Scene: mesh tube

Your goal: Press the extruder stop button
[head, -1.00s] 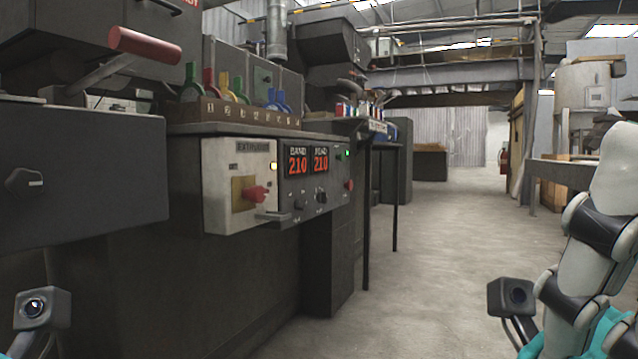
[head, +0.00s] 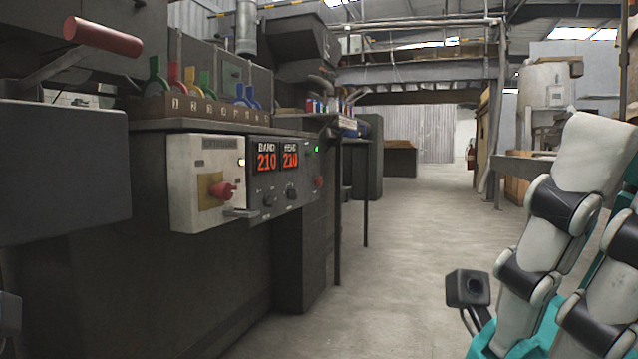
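A white control box (head: 206,182) is on the front of the dark machine at left centre. It carries a label plate too small to read, a lit amber lamp and a red knob (head: 222,190) on a yellow plate. A dark panel (head: 284,180) beside it has two red displays reading 210. A smaller red button (head: 319,182) sits at that panel's right edge, below a green light. I cannot tell from the labels which red control is the stop. My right arm shows at the right, apart from the controls. Neither gripper's fingers show.
A red-handled lever (head: 102,37) and a dark cabinet (head: 62,170) stand at left. A thin-legged stand (head: 352,185) is beyond. The concrete floor (head: 405,240) is clear.

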